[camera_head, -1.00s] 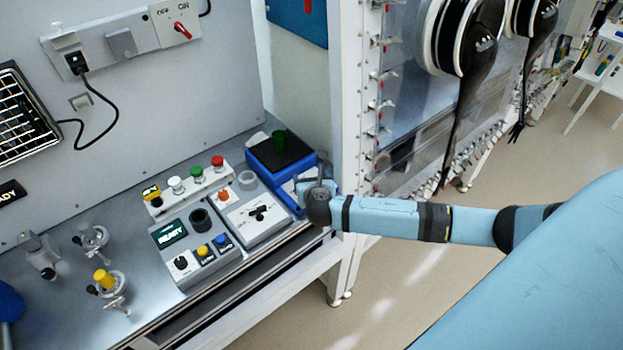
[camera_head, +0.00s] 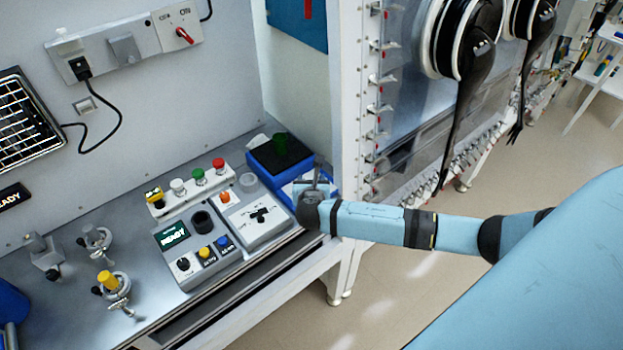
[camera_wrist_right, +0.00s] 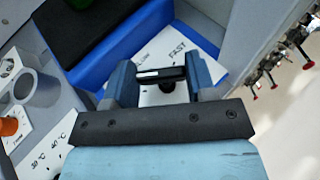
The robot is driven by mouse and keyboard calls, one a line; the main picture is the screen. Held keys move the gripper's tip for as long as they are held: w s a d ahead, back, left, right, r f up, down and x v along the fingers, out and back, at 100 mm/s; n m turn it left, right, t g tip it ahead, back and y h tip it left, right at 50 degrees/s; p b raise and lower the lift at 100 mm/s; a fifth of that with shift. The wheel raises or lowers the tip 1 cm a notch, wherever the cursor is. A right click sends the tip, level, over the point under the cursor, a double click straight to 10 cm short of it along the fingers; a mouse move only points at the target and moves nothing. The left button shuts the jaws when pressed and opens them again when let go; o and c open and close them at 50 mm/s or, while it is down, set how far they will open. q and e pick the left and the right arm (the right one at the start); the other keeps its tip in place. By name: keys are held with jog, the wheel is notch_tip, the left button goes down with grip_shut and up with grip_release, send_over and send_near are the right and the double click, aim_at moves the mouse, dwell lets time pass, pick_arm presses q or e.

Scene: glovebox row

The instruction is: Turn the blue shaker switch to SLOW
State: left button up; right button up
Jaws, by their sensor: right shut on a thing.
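The blue shaker (camera_head: 259,172) stands at the right end of the bench, with a black top and a green cup (camera_head: 281,144) on it. In the right wrist view its white front panel (camera_wrist_right: 206,68) reads FAST at the right and a partly covered word at the left. The switch's black bar handle (camera_wrist_right: 172,73) lies roughly level across the picture, its white mark toward the left. My right gripper (camera_head: 318,182) is at this panel; in the wrist view its fingers (camera_wrist_right: 160,78) are shut on the bar's two ends. My left gripper is out of view.
Left of the shaker stand a white hotplate-like unit (camera_head: 262,230) with an orange knob and a grey READY unit (camera_head: 198,268). Behind them is a button strip (camera_head: 172,203). A white frame post (camera_head: 345,120) rises close right of my gripper.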

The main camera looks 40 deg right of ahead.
jog(key=shift+w+m+g+h+p, duration=0.15)
jog(key=shift+m+g+h+p, duration=0.55)
jog(key=shift+m+g+h, duration=1.3)
jog(key=o, duration=0.9)
jog(key=shift+o, duration=0.2)
jog(key=shift+a, duration=0.1)
jog(key=b+v, duration=0.1)
jog(key=v, duration=1.2)
jog(key=shift+s+r+b, duration=0.25)
jog(key=shift+s+b, duration=0.15)
